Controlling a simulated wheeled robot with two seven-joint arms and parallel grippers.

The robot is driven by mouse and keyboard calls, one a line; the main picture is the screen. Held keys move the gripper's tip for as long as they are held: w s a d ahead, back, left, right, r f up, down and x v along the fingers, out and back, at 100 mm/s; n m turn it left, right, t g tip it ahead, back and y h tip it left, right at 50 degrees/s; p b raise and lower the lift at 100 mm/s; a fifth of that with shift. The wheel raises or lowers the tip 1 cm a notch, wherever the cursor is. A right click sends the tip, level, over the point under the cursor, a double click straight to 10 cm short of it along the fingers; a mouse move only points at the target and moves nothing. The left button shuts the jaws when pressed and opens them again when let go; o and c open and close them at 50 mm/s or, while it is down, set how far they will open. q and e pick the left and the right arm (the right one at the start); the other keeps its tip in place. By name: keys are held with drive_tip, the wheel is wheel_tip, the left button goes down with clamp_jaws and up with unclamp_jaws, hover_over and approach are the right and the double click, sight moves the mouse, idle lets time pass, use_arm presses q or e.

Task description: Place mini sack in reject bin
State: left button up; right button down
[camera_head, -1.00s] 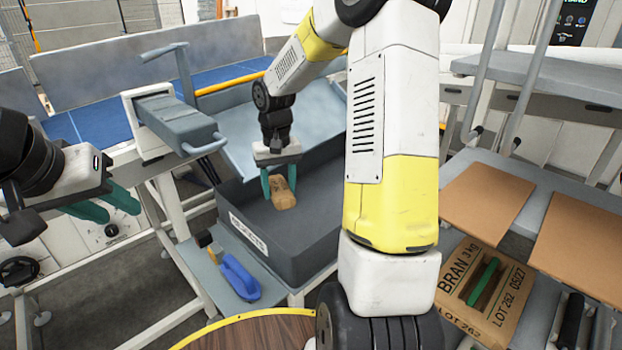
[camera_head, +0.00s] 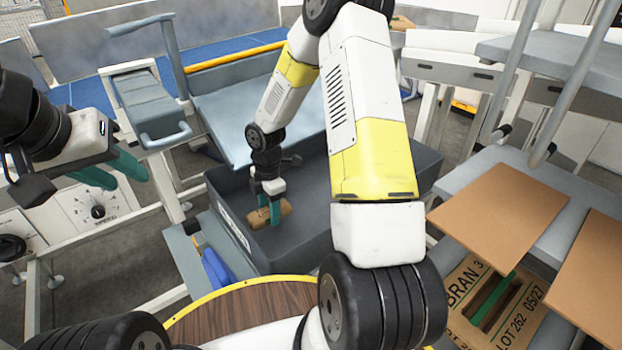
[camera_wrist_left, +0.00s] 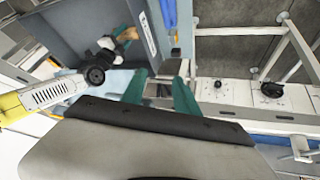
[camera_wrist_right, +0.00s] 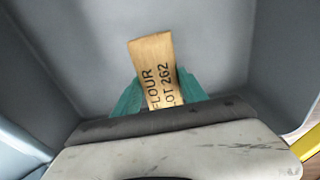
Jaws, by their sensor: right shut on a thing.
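The mini sack (camera_head: 262,217) is small and brown. In the right wrist view the sack (camera_wrist_right: 153,62) shows the print FLOUR, LOT 262. My right gripper (camera_head: 270,212) is shut on it, with the green fingers on both sides. The sack is inside the grey reject bin (camera_head: 232,228), low and near its floor; I cannot tell whether it touches the floor. The bin's label is partly hidden. My left gripper (camera_head: 124,174) is open and empty, left of the bin and above the floor. Its fingers also show in the left wrist view (camera_wrist_left: 160,90).
A blue tool (camera_head: 214,268) lies on a small shelf beside the bin. A large BRAN sack (camera_head: 470,290) and brown sheets (camera_head: 500,208) are on the racks at right. A round wooden table top (camera_head: 235,312) with a yellow rim is in front.

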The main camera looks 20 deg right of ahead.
hover_over(313, 210)
drive_tip(key=shift+a+f, duration=0.3)
drive_tip(key=shift+f, duration=0.5)
drive_tip(key=shift+w+d+f, duration=0.1)
drive_tip(key=shift+d+f, duration=0.15)
drive_tip(key=shift+f, duration=0.65)
drive_tip(key=shift+w+d+f, duration=0.1)
drive_tip(key=shift+d+f, duration=0.1)
drive_tip(key=shift+f, duration=0.65)
drive_tip(key=shift+f, duration=0.2)
drive_tip(key=c, duration=0.6)
unclamp_jaws()
